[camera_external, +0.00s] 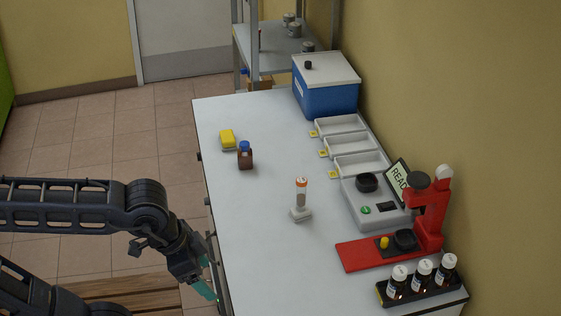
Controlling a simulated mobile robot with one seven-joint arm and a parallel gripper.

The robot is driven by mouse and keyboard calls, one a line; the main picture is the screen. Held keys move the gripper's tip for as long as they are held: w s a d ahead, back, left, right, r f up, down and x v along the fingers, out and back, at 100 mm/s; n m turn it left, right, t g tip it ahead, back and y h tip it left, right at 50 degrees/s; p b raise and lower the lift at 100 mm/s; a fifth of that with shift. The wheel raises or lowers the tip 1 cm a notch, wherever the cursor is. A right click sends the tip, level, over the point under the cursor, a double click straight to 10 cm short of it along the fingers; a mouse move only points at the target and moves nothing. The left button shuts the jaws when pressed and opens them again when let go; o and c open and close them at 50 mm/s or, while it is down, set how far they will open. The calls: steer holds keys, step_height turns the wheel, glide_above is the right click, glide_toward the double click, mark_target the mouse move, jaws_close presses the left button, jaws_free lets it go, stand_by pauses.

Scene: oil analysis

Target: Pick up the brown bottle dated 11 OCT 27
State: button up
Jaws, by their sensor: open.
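Several brown bottles are in view. One brown bottle with a blue cap (245,156) stands upright on the left part of the white table (248,225). Dark brown bottles with white caps (397,283), (421,275), (446,268) stand in a black rack (425,291) at the table's near right corner. Their dates are too small to read. My gripper (206,289), with teal fingers, is open and empty, low beside the table's left edge. It is well apart from every bottle.
A red stand (428,225), a grey device with a display (372,205), white trays (340,125) and a blue box (325,90) line the wall side. The front left of the table is clear.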

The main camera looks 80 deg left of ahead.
steer(key=w+a+r+n+g, duration=0.1)
steer(key=w+a+r+n, duration=0.15)
steer(key=w+a, duration=0.45)
steer(key=w+a+r+n, duration=0.25)
steer(key=w+a, duration=0.25)
steer(key=w, duration=0.3)
steer(key=w+a+f+n+g, duration=0.1)
steer(key=w+a+n, duration=0.1)
steer(key=w+a, duration=0.55)
steer(key=w+a+f+n+g, duration=0.15)
steer(key=w+a, duration=0.25)
steer(key=a, duration=0.7)
steer(key=n+g, duration=0.1)
steer(key=n, duration=0.7)
glide_above(245, 144)
step_height(245, 144, down, 22)
steer(key=shift+w+f, duration=0.15)
steer(key=shift+a+f, duration=0.1)
steer(key=shift+f, duration=0.1)
step_height(245, 144, down, 5)
steer(key=shift+f, duration=0.15)
steer(key=shift+s+a+f, duration=0.15)
steer(key=shift+f, duration=1.15)
steer(key=shift+s+a+f, duration=0.1)
steer(key=shift+s+f, duration=0.05)
steer(key=shift+f, duration=1.15)
